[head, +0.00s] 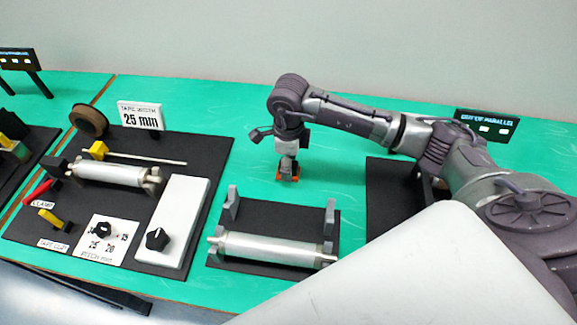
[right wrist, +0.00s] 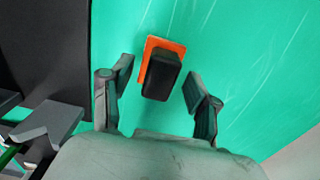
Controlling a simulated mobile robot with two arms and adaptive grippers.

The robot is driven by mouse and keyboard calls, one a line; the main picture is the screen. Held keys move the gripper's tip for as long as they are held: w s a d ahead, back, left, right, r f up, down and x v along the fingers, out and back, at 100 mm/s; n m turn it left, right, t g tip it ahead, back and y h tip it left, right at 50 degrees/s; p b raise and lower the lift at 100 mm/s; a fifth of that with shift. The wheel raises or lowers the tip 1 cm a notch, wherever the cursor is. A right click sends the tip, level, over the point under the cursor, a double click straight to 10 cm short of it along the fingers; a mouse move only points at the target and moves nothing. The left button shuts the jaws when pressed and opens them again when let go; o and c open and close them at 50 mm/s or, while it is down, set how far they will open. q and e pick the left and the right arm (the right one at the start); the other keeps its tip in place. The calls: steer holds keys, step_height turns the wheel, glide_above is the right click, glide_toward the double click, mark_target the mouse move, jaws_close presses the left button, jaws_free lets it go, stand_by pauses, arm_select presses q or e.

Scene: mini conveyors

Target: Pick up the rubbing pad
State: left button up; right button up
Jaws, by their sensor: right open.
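The rubbing pad (right wrist: 163,76) has an orange base and a black block-shaped handle. It lies on the green table; in the head view only its orange edges (head: 279,178) show under my right gripper (head: 288,166). In the right wrist view, my right gripper (right wrist: 159,84) is open, with one finger on each side of the black handle. Gaps show between the fingers and the handle, and nothing is held. My left gripper is not in view.
Left of the pad is a black board (head: 215,146) with a tape roll (head: 89,120), a roller and a white knob box (head: 176,215). A roller stand (head: 268,248) is in front. A black sign (head: 487,125) stands at the right. Green table beside the pad is clear.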

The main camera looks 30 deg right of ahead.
steer(key=shift+f, duration=0.1)
steer(key=shift+c, duration=0.3)
jaws_close()
steer(key=shift+w+r, duration=0.1)
steer(key=shift+r, duration=0.6)
step_height(320, 180, up, 3)
steer(key=shift+f+b, duration=0.1)
steer(key=shift+b, duration=0.6)
steer(key=s+d+r+b, duration=0.2)
steer(key=s+d+r, duration=0.4)
steer(key=s, duration=0.4)
steer(key=shift+d+r, duration=0.2)
steer(key=shift+r, duration=0.25)
